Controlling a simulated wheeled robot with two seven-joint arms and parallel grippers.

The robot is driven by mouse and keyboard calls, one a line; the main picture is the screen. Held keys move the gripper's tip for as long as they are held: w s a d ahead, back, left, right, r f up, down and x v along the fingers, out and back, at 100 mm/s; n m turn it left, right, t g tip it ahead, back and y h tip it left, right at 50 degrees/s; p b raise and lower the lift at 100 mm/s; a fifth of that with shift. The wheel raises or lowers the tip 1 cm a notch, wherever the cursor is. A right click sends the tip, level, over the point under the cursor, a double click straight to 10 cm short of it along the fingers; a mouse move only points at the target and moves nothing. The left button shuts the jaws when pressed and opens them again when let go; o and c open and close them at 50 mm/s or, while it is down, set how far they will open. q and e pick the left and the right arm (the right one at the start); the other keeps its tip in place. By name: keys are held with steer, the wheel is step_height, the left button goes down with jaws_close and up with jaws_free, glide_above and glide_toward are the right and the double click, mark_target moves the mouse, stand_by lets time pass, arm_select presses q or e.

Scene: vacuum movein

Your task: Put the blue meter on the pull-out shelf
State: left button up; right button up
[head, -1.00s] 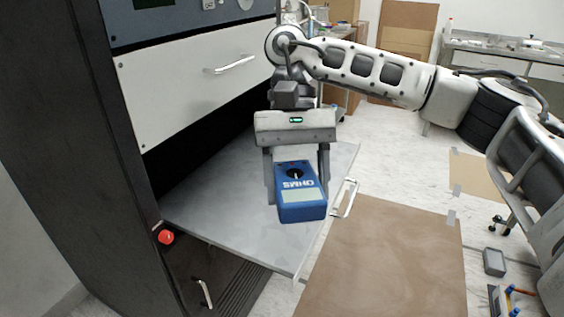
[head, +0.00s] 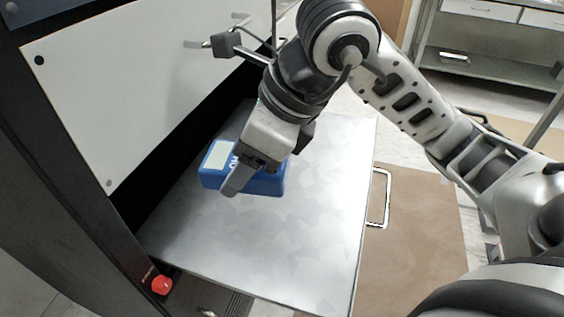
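The blue meter (head: 270,184) is over the left middle part of the pull-out shelf (head: 290,240), its pale display facing up and to the left. I cannot tell whether it touches the grey metal surface or hangs just above it. My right gripper (head: 242,178) comes down over the meter from above. One finger lies against the meter's near side; the other finger is hidden behind the gripper and meter. The gripper looks shut on the meter. My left gripper is not in view.
The black cabinet frame with a red knob (head: 161,285) borders the shelf on the left. A white drawer front (head: 130,95) stands above the shelf's back. The shelf's handle (head: 379,198) sticks out on the right. Much of the near shelf surface is bare.

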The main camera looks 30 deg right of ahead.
steer(key=shift+w+d+r+m+t+h, duration=0.15)
steer(key=shift+w+r+m+t+h, duration=0.2)
steer(key=shift+m, duration=0.45)
steer(key=w+d+f+b, duration=0.1)
steer(key=w+d+f, duration=0.3)
steer(key=d, duration=0.4)
steer(key=b, duration=0.1)
glide_above(292, 174)
steer(key=a, duration=0.1)
steer(key=f, duration=0.4)
steer(key=shift+s+a+f, duration=0.15)
steer(key=shift+s+f, duration=0.05)
steer(key=shift+s, duration=0.2)
steer(key=shift+w+d+f, duration=0.25)
steer(key=shift+d+f, duration=0.1)
steer(key=shift+f, duration=0.1)
steer(key=shift+w+d+f, duration=0.1)
steer(key=shift+d+f, duration=0.05)
steer(key=shift+f, duration=0.8)
steer(key=shift+w+d+f, duration=0.1)
steer(key=shift+d+f, duration=0.05)
steer(key=shift+f, duration=0.8)
steer(key=shift+f+b, duration=0.15)
steer(key=shift+b, duration=0.25)
steer(key=o, duration=1.1)
